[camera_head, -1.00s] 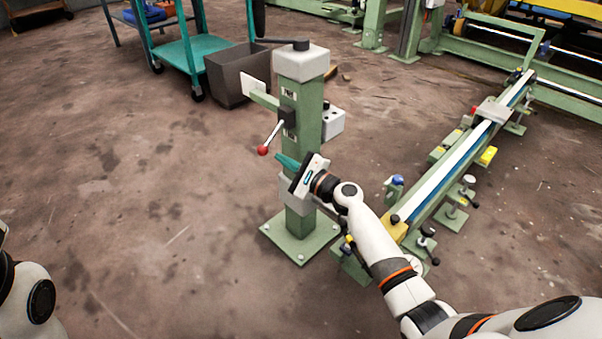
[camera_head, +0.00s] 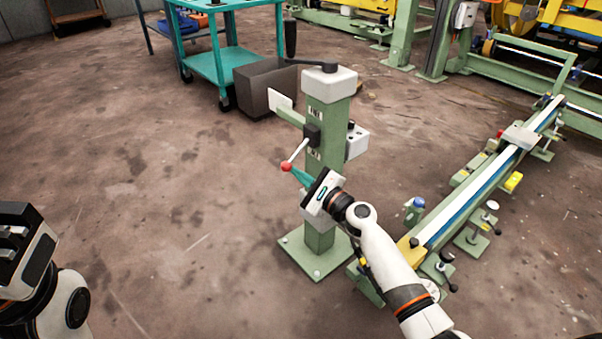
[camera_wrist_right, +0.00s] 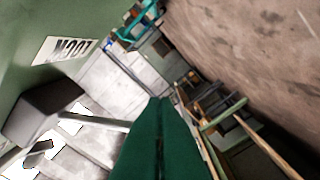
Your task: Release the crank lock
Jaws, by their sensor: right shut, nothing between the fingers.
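The crank lock is a thin metal lever with a red ball end (camera_head: 287,166). It slants down and left from a dark block (camera_head: 312,134) on the green post (camera_head: 325,110). My right gripper (camera_head: 296,173) has its green fingers shut, with the tips close beside the ball, on its lower right; contact cannot be told. In the right wrist view the shut fingers (camera_wrist_right: 162,102) cover the lever's end, and the lever rod (camera_wrist_right: 105,121) runs behind them from the dark block (camera_wrist_right: 40,105). The crank (camera_head: 312,64) sits on the post's top. My left gripper (camera_head: 18,245) is at the left edge, its jaws unclear.
A label plate (camera_wrist_right: 65,50) is on the post above the block. A grey control box (camera_head: 356,140) juts from the post's right. A dark bin (camera_head: 262,90) and teal cart (camera_head: 232,58) stand behind. A long green rail (camera_head: 465,205) lies right. Floor left of the post is clear.

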